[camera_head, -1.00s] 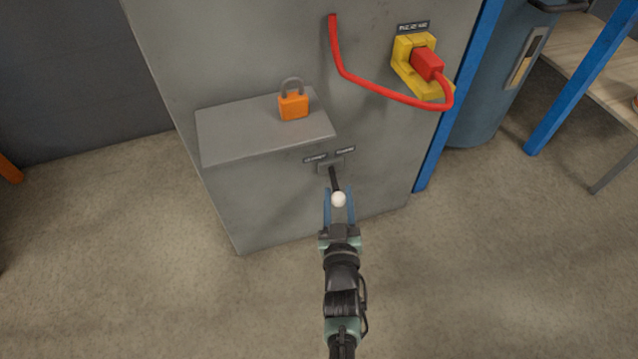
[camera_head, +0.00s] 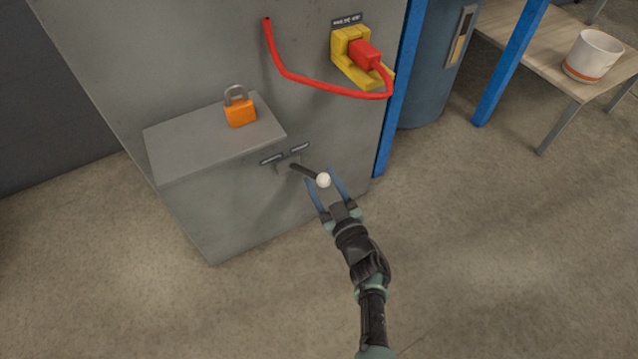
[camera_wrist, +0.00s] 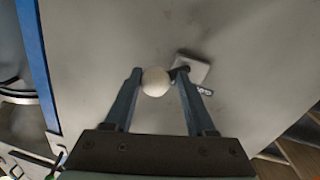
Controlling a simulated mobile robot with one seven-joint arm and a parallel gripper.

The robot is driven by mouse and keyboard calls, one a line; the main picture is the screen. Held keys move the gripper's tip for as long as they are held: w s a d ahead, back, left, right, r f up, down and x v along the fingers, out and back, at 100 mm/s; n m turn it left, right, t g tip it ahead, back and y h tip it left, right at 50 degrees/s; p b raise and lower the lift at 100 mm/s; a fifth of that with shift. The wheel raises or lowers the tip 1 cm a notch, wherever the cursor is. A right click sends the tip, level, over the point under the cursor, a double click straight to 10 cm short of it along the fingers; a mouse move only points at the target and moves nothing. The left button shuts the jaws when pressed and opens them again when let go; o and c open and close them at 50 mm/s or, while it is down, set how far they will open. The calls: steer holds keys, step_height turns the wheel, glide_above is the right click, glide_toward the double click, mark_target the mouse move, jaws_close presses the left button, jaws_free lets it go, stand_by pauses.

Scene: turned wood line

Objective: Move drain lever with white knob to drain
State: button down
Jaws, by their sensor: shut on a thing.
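The drain lever is a black rod (camera_head: 303,171) with a round white knob (camera_head: 323,180). It sticks out of a small plate on the front of the grey cabinet, below two dark labels, and leans to the right and down. The left label (camera_head: 271,160) and right label (camera_head: 299,147) are too small to read. My gripper (camera_head: 320,178) has its two blue fingers on either side of the knob and is shut on the lever. In the wrist view the knob (camera_wrist: 155,81) sits between the fingers, against the left one, and the mounting plate (camera_wrist: 192,69) is behind.
A grey ledge (camera_head: 205,143) with an orange padlock (camera_head: 240,112) juts out left of the lever. A red cable (camera_head: 325,86) runs to a yellow socket (camera_head: 350,45) above. A blue post (camera_head: 398,95) stands right of the cabinet. A bench with a white pot (camera_head: 593,56) is at right.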

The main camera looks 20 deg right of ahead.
steer(key=shift+w+d+r+y, duration=0.3)
steer(key=shift+w+d+r, duration=0.1)
steer(key=shift+d, duration=0.2)
steer(key=shift+c, duration=2.3)
jaws_free()
steer(key=shift+a, duration=0.1)
steer(key=s+d+p, duration=0.2)
steer(key=s+p, duration=0.5)
steer(key=s, duration=0.6)
steer(key=shift+f, duration=0.35)
